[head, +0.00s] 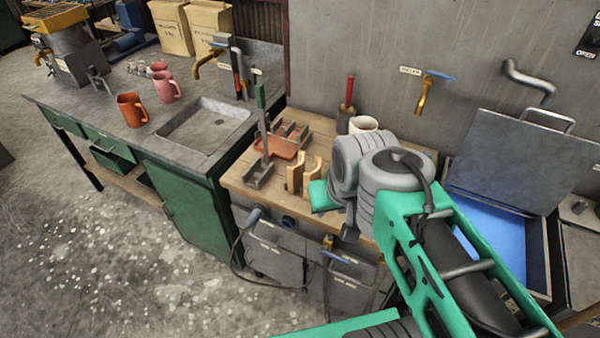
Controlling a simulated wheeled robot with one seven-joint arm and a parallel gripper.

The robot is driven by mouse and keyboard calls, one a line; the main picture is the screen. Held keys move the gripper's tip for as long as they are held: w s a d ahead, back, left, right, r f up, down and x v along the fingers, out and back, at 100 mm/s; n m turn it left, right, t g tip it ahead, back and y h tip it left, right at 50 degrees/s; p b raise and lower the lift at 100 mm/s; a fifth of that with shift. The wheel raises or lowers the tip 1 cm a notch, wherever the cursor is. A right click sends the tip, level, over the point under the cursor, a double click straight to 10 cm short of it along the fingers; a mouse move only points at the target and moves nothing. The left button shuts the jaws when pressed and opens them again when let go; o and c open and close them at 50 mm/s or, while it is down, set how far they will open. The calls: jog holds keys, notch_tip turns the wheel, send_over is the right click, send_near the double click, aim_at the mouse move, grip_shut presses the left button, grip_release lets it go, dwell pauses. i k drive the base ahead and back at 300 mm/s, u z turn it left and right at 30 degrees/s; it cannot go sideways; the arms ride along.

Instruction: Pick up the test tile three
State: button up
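No tile in the head view has a number I can read, so I cannot tell which is test tile three. A flat terracotta piece (284,148), possibly a tile, lies by a grey slotted metal holder (292,132) on the wooden bench. My arm reaches in from the lower right, its wrist over the bench's front right part. A small dark tip (350,233) below the wrist may be my gripper. My wrist hides most of it, so its opening and anything in it cannot be made out. The terracotta piece is left of my wrist, apart from it.
Two upright wooden pieces (304,174) stand near the bench's front, just left of my wrist. A green-handled upright tool (262,118) stands at the bench's left. A white cup (363,125) is behind my wrist. An open blue-lined bin (495,232) is right.

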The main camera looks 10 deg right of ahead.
aim_at(294, 174)
jog(key=z, duration=0.05)
jog(key=k, duration=0.55)
jog(key=u, duration=0.9)
jog(key=i, duration=1.35)
jog(key=z, duration=0.4)
